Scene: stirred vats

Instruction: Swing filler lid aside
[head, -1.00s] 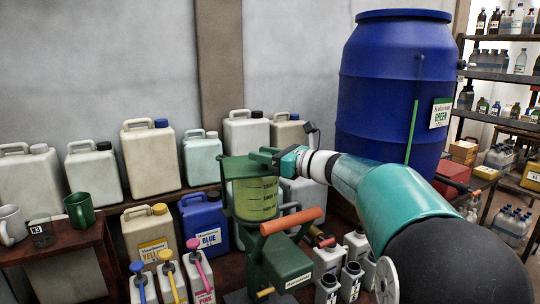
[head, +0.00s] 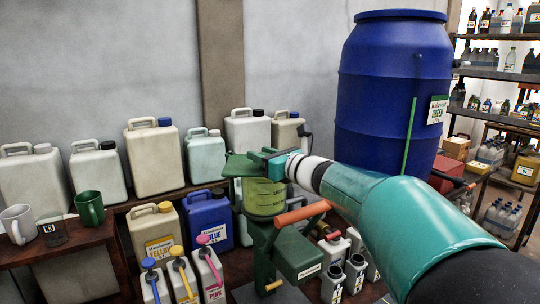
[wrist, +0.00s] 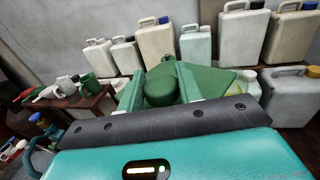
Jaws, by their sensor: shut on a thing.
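The filler is a green stand with a see-through yellow-green measuring vessel (head: 264,197). Its flat green lid (head: 238,167) lies at the top of the vessel and sticks out past it to the left; whether the mouth shows is hard to tell. My gripper (head: 262,156) reaches in from the right and is shut on the lid's green knob. In the wrist view, the knob (wrist: 159,88) sits between the two fingers, with the green lid (wrist: 205,84) spreading behind it.
A lever with an orange handle (head: 302,213) stands just below my arm. A large blue barrel (head: 390,95) is behind my arm. White and coloured canisters (head: 154,155) line the wall. A green mug (head: 90,208) and other cups stand on a small table at left.

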